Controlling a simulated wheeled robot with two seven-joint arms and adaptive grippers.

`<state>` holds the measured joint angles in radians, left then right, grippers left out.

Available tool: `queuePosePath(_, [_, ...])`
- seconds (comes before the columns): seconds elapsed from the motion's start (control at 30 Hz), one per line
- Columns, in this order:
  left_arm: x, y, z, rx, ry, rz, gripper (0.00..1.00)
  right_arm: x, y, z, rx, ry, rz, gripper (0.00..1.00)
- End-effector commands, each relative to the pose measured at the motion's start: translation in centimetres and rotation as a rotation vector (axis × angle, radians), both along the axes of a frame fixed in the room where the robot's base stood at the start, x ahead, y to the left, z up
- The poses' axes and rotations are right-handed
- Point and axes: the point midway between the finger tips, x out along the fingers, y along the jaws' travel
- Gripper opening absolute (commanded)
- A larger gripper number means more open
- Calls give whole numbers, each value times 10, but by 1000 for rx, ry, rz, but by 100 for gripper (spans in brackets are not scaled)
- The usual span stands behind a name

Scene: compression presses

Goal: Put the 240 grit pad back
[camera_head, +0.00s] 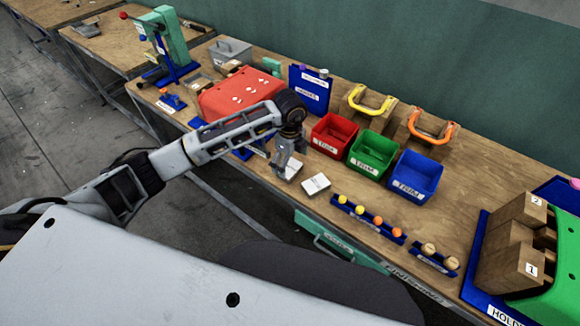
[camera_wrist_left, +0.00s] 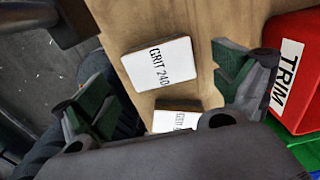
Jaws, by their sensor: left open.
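The 240 grit pad (camera_wrist_left: 160,65) is a white block labelled "GRIT 240", lying flat on the bench. It also shows in the head view (camera_head: 292,171), partly hidden by my gripper. A second white grit pad (camera_head: 316,183) lies just to its right; in the wrist view (camera_wrist_left: 175,120) my gripper covers part of its label. My left gripper (camera_head: 283,165) is open and empty above the 240 pad, its two dark green fingers spread on either side of the pad in the wrist view. I cannot see my right gripper.
A red bin (camera_head: 333,134), green bin (camera_head: 372,152) and blue bin (camera_head: 414,174) stand behind the pads. A red sloped block (camera_head: 240,95) is left, beside a blue upright holder (camera_head: 309,90). A blue rack of coloured knobs (camera_head: 368,219) lies near the front edge.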

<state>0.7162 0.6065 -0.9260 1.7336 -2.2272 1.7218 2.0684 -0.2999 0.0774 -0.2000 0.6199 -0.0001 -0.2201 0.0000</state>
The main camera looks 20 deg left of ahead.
Motion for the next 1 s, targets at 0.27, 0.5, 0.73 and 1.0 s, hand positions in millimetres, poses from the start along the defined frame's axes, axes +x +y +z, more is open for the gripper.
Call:
queuePosePath(0.27, [1,0,42,-1,-3,-1,97,0,-4,-8,-4,0,1,0])
queuePosePath(0.5, [0,0,71,-1,-2,1,97,0,-5,-12,-5,0,2,0])
queuePosePath(0.73, [0,0,82,0,0,0,97,0,-4,-14,-4,0,2,0])
queuePosePath(1.0, [0,0,82,-1,0,0,97,0,-4,-13,-4,0,1,0])
